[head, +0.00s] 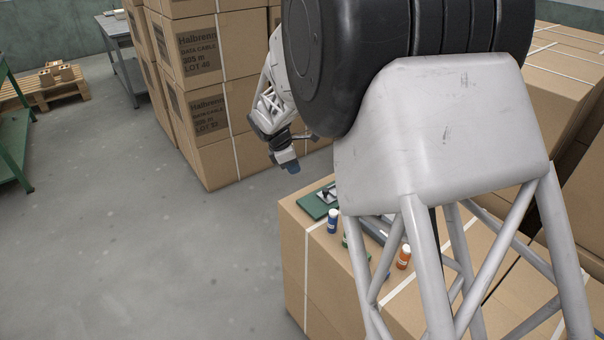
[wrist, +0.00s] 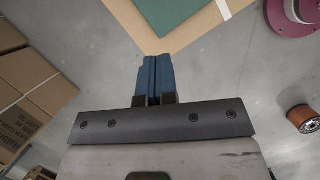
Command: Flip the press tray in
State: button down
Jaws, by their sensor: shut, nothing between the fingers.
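My gripper (head: 290,166) hangs in the air beyond the near carton and to the left of its far end. In the wrist view its blue fingers (wrist: 154,72) are together with nothing between them. A green board (head: 316,204) lies on the carton top with a small dark and pale fixture (head: 328,195) on it. The green surface also shows at the top of the wrist view (wrist: 170,12), ahead of the fingertips. I cannot make out for certain which part is the press tray; my arm hides much of the carton top.
On the carton (head: 296,225) stand a blue bottle (head: 332,222) and an orange bottle (head: 403,257). Tall stacked cartons (head: 205,80) rise behind my gripper. The wrist view shows a magenta spool (wrist: 288,20) and a copper spool (wrist: 303,119).

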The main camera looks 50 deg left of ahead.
send_near(322, 197)
jog(key=s+f, duration=0.1)
jog(key=s+a+f, duration=0.1)
jog(key=f, duration=0.1)
jog(key=shift+s+a, duration=0.15)
jog(key=shift+s, duration=0.1)
jog(key=shift+w+d+f, duration=0.25)
jog(key=shift+w, duration=0.2)
jog(key=shift+w+d+f, duration=0.2)
jog(key=shift+w, duration=0.25)
jog(key=shift+w+d, duration=0.25)
jog(key=shift+w, duration=0.3)
jog(key=shift+w+d, duration=0.25)
jog(key=shift+w, duration=0.25)
jog(key=shift+w, duration=1.65)
